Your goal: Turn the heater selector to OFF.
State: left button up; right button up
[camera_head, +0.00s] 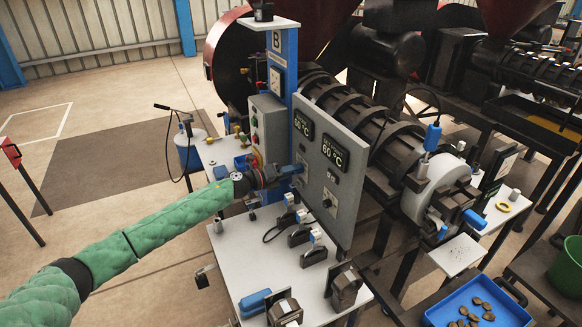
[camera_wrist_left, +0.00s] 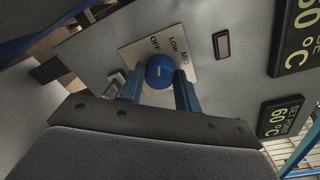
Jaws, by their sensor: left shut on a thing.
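The heater selector is a round blue knob (camera_wrist_left: 160,68) on a light label plate (camera_wrist_left: 130,52) marked OFF, LOW and MID. My left gripper (camera_wrist_left: 159,88) is shut on the knob, with one blue finger on each side of it. A small pale mark shows on the knob, but I cannot tell which position it points to. In the head view my left gripper (camera_head: 298,170) reaches the left part of the grey control panel (camera_head: 318,185), and hides the knob there. My right gripper is not in view.
The panel carries two temperature displays, the upper (camera_head: 303,124) and the lower, reading 60 °C (camera_head: 335,152). Below stands a white table (camera_head: 262,262) with several clamps. A blue tray (camera_head: 440,314) of brown pieces lies at the lower right. Open floor is on the left.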

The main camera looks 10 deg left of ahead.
pick_arm(q)
jog(key=shift+a+r+n, duration=0.1)
jog(key=shift+r+n, duration=0.05)
jog(key=shift+n, duration=0.15)
jog(key=shift+w+n+p, duration=0.1)
jog(key=shift+n+p, duration=0.5)
jog(key=shift+n, duration=0.4)
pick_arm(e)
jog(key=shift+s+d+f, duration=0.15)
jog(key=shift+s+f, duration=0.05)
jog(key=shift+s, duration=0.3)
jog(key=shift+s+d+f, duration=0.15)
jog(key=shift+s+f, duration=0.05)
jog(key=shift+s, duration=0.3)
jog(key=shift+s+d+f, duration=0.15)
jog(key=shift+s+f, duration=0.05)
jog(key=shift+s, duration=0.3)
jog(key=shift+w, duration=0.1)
pick_arm(q)
jog(key=o, duration=1)
jog(key=shift+f, duration=0.2)
